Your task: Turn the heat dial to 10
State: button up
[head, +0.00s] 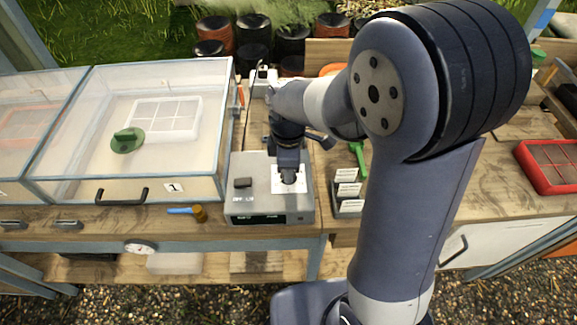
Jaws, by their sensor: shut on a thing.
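The grey control box (237,207) stands on the wooden bench in the head view, just right of the clear propagator. A pale dial plate (279,187) shows on the right part of its top. My gripper (288,180) points down over this plate, shut on the heat dial there. The gripper covers most of the dial, so its pointer and setting cannot be read. A dark rocker switch (243,182) sits on the left of the box top. A dark display strip (258,219) runs along the front; its text is too small to read.
The clear-lidded propagator (75,148) with a black handle fills the left. A small blue-handled tool (187,211) lies before it. White labels in a holder (347,190) stand close right of the box. A red tray (550,167) is far right. Black pots line the back.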

jog(key=shift+n, duration=0.3)
dwell(0.4)
jog(key=o, duration=1)
jog(key=shift+c, duration=0.2)
notch_tip(320, 180, up, 11)
jog(key=shift+f, duration=0.2)
notch_tip(320, 180, down, 11)
jog(key=shift+r, duration=0.2)
